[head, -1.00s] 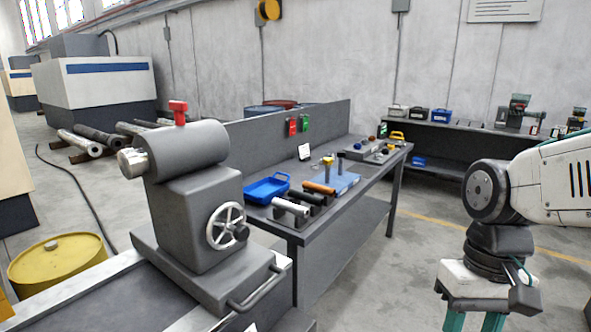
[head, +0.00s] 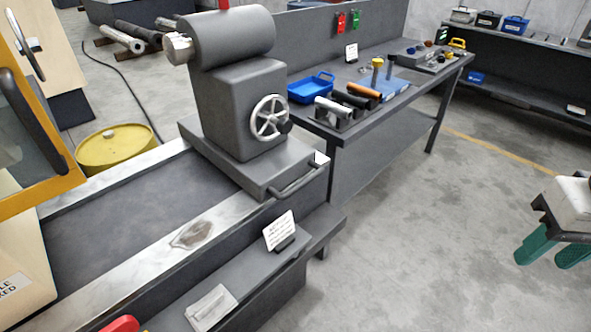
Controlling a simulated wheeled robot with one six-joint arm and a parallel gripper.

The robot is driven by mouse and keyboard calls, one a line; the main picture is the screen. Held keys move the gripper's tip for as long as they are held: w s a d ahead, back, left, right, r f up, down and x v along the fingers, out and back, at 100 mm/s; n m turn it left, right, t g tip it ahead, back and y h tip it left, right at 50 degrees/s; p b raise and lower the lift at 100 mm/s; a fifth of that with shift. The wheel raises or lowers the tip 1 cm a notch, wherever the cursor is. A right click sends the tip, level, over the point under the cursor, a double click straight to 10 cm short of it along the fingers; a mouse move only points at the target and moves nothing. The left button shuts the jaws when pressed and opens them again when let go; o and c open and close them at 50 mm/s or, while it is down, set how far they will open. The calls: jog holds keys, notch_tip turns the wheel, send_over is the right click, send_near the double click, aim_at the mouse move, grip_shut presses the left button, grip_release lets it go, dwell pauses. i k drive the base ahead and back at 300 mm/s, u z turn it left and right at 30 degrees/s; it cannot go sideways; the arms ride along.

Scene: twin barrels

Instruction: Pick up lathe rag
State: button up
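A pale grey, flat, folded cloth that looks like the lathe rag (head: 210,307) lies on the dark shelf (head: 262,268) along the lathe's front, at the bottom of the head view. My gripper (head: 553,250) is at the right edge, with two green fingers spread apart and nothing seen between them. It is far to the right of the cloth and above the floor. The fingers point down and to the left.
A small sign (head: 279,231) stands on the same shelf, and a red object (head: 120,324) is partly cut off beside the cloth. The lathe tailstock (head: 240,110) with its handwheel stands behind. A workbench (head: 400,105) holds tools and a blue tray. Floor at right is clear.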

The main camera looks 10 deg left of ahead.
aim_at(202, 315)
jog(key=u, duration=1.6)
jog(key=k, duration=0.45)
jog(key=z, duration=0.8)
jog(key=i, duration=0.55)
jog(key=u, duration=0.45)
